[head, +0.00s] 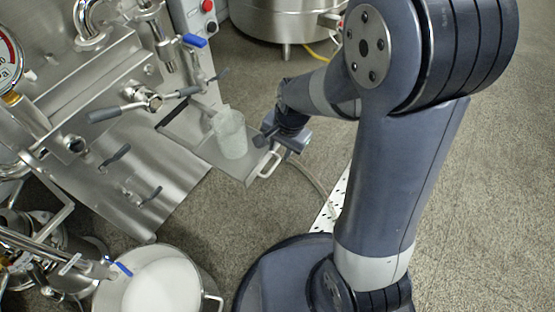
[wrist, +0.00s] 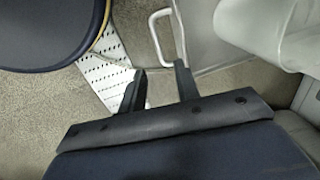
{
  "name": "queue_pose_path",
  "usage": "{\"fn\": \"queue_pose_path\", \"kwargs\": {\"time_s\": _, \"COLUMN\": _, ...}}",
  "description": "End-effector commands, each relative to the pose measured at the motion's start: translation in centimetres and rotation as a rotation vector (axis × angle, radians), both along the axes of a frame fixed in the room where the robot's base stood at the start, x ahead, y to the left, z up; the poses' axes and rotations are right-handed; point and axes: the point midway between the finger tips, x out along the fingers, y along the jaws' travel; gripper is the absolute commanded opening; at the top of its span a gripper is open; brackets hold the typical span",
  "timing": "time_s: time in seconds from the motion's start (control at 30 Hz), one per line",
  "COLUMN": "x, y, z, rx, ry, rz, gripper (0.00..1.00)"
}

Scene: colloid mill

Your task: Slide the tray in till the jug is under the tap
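The metal tray (head: 200,151) sticks out from the front of the machine, with a pale loop handle (head: 270,162) on its outer end. A translucent jug (head: 231,134) stands upright on the tray, towards the outer end. In the wrist view the jug (wrist: 262,30) is at upper right and the handle (wrist: 155,35) at top centre. My gripper (wrist: 160,68) is open, its two fingers apart, with the handle just beyond the fingertips. Contact cannot be told. A tap with a blue lever (head: 194,41) is on the machine, further in than the jug.
Grey-handled valves (head: 104,115) stick out of the machine left of the tray. A pot with white contents (head: 160,285) stands at lower left. A perforated white strip (head: 331,205) lies right of the tray. A large steel vessel (head: 285,18) is at the back. Open floor lies right.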

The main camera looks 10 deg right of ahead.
Motion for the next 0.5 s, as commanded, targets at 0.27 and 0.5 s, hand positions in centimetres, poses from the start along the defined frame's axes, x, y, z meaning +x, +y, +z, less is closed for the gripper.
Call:
{"fn": "queue_pose_path", "kwargs": {"time_s": 0.27, "x": 0.5, "y": 0.7, "z": -5.3, "rx": -0.001, "ry": 0.002, "rz": 0.001, "gripper": 0.31}}
{"fn": "queue_pose_path", "kwargs": {"time_s": 0.5, "x": 0.7, "y": 0.9, "z": -6.7, "rx": -0.001, "ry": -0.001, "rz": 0.001, "gripper": 0.31}}
